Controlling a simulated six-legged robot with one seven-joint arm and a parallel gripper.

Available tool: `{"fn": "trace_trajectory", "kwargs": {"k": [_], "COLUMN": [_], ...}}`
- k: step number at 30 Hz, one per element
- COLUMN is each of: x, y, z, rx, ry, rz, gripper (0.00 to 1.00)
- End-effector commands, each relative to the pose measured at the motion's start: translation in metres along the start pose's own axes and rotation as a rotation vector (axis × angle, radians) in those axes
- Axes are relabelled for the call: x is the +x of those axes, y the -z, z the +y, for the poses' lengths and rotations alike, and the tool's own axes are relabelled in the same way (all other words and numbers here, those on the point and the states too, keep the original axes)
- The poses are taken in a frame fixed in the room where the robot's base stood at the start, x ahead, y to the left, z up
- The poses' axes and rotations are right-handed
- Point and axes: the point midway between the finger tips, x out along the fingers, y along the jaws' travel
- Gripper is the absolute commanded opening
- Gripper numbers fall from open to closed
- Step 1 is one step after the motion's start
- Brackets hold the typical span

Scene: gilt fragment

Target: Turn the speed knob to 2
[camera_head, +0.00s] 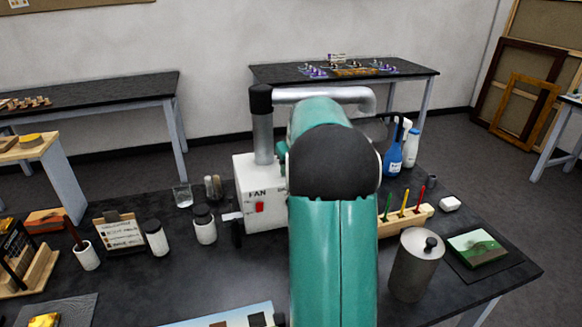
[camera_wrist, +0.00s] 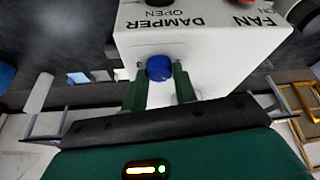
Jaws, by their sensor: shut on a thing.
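The white fan box (camera_head: 246,172) stands on the dark bench in the head view, left of my arm, with the word FAN and a red switch (camera_head: 259,208) on its front. In the wrist view the box (camera_wrist: 205,60) appears upside down, with FAN and DAMPER lettering. A round blue knob (camera_wrist: 159,65) sticks out from its side there. My gripper (camera_wrist: 159,73) has its two green fingers on either side of this knob, shut on it. No speed label or number is readable, so the knob's setting cannot be told. My arm hides the gripper and knob in the head view.
A grey duct pipe (camera_head: 263,135) rises from the box. Jars (camera_head: 204,226) and a glass stand to its left. A wooden rack (camera_head: 408,221) with coloured tools, a metal canister (camera_head: 415,265) and a blue bottle (camera_head: 394,152) stand right of my arm.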

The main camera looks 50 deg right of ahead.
Motion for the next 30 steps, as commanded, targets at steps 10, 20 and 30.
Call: {"fn": "trace_trajectory", "kwargs": {"k": [10, 20, 30], "x": [0.0003, 0.0014, 0.0018], "y": [0.0009, 0.0021, 0.0025], "z": [-0.0043, -0.0064, -0.0065], "rx": [0.3, 0.585, 0.815], "ry": [-0.126, -0.245, -0.34], "rz": [0.0, -0.001, -0.003], "gripper": [0.05, 0.05, 0.05]}}
